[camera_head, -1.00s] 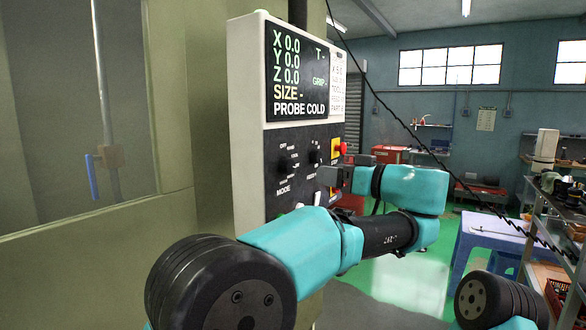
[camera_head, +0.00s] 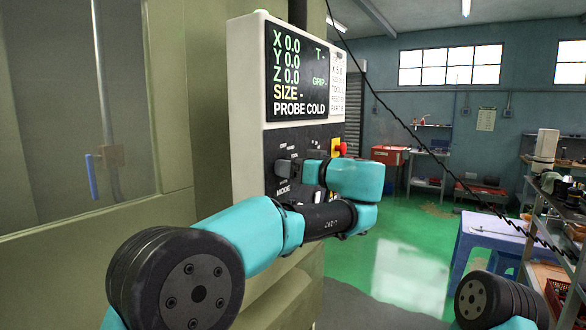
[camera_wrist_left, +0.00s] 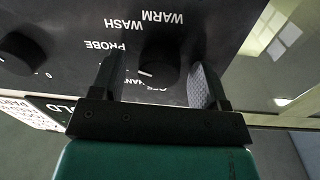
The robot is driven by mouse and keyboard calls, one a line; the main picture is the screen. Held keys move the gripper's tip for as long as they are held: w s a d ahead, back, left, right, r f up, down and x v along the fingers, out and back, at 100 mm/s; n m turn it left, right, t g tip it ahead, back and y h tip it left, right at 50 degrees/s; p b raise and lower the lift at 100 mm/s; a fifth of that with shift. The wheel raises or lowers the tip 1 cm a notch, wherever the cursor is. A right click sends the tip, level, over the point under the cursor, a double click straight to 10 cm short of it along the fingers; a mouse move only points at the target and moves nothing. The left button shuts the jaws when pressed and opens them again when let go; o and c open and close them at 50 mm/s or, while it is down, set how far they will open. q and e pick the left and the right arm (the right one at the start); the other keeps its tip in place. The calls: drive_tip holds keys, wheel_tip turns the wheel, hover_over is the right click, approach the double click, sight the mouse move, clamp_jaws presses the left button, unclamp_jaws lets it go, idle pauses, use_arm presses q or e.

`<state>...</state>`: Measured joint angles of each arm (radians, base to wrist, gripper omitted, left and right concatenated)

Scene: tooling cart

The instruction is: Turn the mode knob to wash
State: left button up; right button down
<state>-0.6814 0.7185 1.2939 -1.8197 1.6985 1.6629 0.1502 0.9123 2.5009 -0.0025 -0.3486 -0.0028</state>
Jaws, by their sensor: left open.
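The mode knob (camera_wrist_left: 160,60) is black and round in the left wrist view, with a white mark near its lower left side. Printed words around it include WARM, WASH and PROBE; this view is turned upside down, and the mark does not point at WASH (camera_wrist_left: 123,24). My left gripper (camera_wrist_left: 153,70) is open, with one finger on each side of the knob; I cannot tell whether they touch it. In the head view my left gripper (camera_head: 286,168) is at the control panel (camera_head: 270,150) above the MODE label and covers the knob. My right gripper is out of view.
Another black knob (camera_wrist_left: 20,52) is at the left of the wrist view. A red button (camera_head: 341,149) on yellow is at the panel's right edge. A cable (camera_head: 410,128) hangs across the right side. The floor (camera_head: 400,265) right of the machine is clear.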

use_arm(q)
drive_tip(key=c, duration=0.9)
drive_tip(key=shift+m, duration=3.5)
drive_tip(key=o, duration=0.9)
